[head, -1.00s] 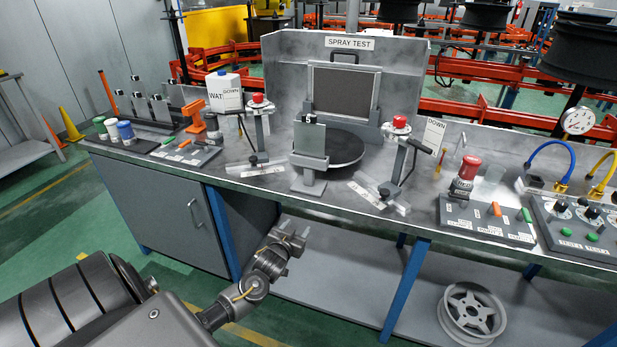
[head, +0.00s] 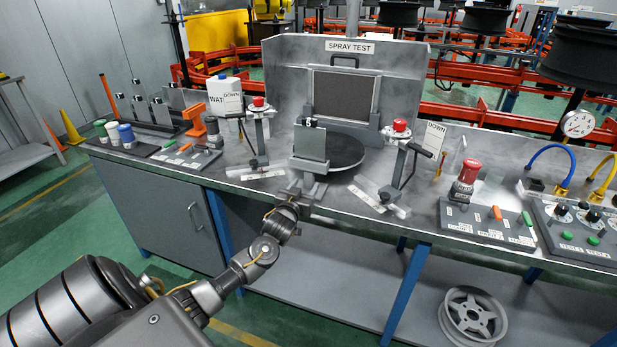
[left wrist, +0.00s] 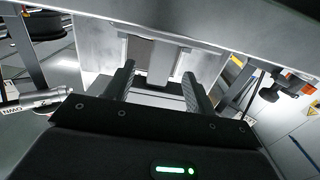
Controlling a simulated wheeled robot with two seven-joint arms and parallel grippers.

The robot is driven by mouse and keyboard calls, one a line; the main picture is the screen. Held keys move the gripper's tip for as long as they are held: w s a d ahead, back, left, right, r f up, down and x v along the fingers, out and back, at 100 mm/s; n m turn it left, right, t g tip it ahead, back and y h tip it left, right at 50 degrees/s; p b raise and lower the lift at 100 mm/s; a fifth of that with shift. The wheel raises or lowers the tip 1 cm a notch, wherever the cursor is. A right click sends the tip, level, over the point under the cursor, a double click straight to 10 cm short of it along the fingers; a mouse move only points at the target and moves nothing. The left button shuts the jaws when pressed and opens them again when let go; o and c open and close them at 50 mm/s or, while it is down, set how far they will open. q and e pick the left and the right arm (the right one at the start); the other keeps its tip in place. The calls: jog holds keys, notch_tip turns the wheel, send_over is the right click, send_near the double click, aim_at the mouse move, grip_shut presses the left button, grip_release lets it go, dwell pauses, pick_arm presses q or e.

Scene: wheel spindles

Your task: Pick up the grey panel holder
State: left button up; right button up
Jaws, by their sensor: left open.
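The grey panel holder (head: 310,146) stands upright at the front of the bench, a flat grey plate on a short post with a black clip at its top. My left gripper (head: 303,188) is at the bench's front edge, low in front of the holder, and hides most of its post and base. In the left wrist view, the two fingers (left wrist: 159,88) are spread, with a grey upright piece (left wrist: 162,66) beyond and between them, apparently the holder's post. I cannot tell whether the fingers touch it. My right gripper is not in view.
A dark round turntable (head: 345,151) is just behind the holder. Clamp stands with red knobs flank it, left (head: 259,130) and right (head: 397,150). The spray test booth (head: 415,75) rises behind. The bench front edge (head: 360,223) runs close to my left arm.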

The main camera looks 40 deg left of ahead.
aim_at(308, 179)
pick_arm(q)
jog(key=shift+w+r, duration=0.15)
jog(key=shift+w, duration=0.05)
jog(key=p+x, duration=0.1)
jog(key=x, duration=0.3)
jog(key=shift+w+a, duration=0.25)
jog(key=shift+w, duration=0.1)
jog(key=shift+r, duration=0.1)
jog(key=shift+c, duration=0.4)
grip_shut()
